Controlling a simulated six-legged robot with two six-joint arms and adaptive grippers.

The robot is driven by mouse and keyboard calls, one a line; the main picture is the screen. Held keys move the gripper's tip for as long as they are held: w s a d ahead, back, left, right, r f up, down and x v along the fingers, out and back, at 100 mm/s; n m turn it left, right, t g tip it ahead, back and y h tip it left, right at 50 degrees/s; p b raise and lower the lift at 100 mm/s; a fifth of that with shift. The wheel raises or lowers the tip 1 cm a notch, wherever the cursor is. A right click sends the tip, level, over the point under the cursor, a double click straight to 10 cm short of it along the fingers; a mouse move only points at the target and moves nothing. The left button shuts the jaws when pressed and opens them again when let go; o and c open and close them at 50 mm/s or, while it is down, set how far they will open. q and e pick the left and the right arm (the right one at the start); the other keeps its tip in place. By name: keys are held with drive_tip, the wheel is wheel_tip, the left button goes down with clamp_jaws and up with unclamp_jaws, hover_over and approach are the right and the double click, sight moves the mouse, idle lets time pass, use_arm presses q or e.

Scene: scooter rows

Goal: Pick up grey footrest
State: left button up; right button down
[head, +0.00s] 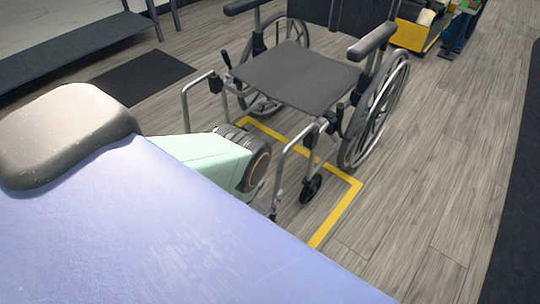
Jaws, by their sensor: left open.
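A wheelchair with a dark grey seat (298,75) stands on the wood floor ahead of me. Its silver front tubes (279,178) run down toward the footrests. The grey footrest cannot be made out clearly; the lavender surface in front and my arm cover that area. My left arm, pale green with a dark round joint (256,167), reaches in from the left at the front of the wheelchair, between its front tubes. My left gripper (262,201) is open below that joint, mostly hidden, and I see nothing held. My right gripper is not in view.
A large lavender surface (170,230) with a grey rounded pad (65,130) fills the lower left. Yellow tape (340,208) marks the floor around the wheelchair. A dark mat (140,75) and a bench lie at the back left.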

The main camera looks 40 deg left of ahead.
sight(278, 174)
use_arm(q)
drive_tip(key=shift+w+a+r, duration=0.1)
drive_tip(key=shift+w+r, duration=0.15)
drive_tip(key=shift+r, duration=0.1)
drive_tip(key=w+b, duration=0.1)
drive_tip(key=w, duration=0.1)
drive_tip(key=w+b, duration=0.1)
drive_tip(key=w, duration=0.1)
drive_tip(key=w+b, duration=0.1)
drive_tip(key=w, duration=0.2)
drive_tip(key=shift+w+a+r, duration=0.1)
drive_tip(key=shift+a+r, duration=0.25)
drive_tip(key=shift+r, duration=0.05)
drive_tip(key=shift+c, duration=0.5)
clamp_jaws()
drive_tip(key=shift+r, duration=0.1)
